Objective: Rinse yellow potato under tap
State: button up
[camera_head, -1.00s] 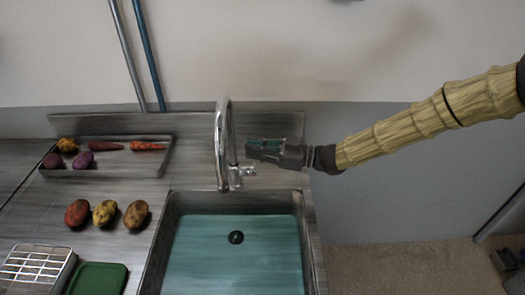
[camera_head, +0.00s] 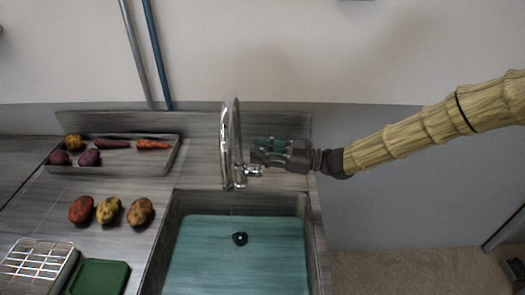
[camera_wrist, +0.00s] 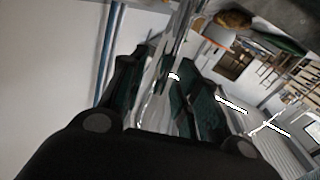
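The yellow potato (camera_head: 109,210) lies on the counter left of the sink, between a red potato (camera_head: 81,209) and a brownish potato (camera_head: 140,212). The chrome tap (camera_head: 227,150) rises behind the sink (camera_head: 172,222), its spout arching over the basin. My gripper (camera_head: 254,152) is just right of the tap, by its small lever (camera_head: 252,171). In the wrist view the teal-padded fingers of my gripper (camera_wrist: 165,80) stand apart, with chrome tap parts in and beyond the gap. Contact with the lever cannot be told. A faint thin line hangs below the spout, possibly water.
A metal tray (camera_head: 120,165) with several vegetables stands at the back left. A white wire rack (camera_head: 38,265) and a green board or lid (camera_head: 98,278) lie at the front left. The sink shows a teal bottom and dark drain (camera_head: 240,239). Pipes run up the back wall.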

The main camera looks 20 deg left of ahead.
jog(key=shift+d, duration=0.1)
jog(key=w+d, duration=0.2)
jog(key=d, duration=0.9)
jog(key=shift+d+f, duration=0.15)
jog(key=shift+d, duration=0.2)
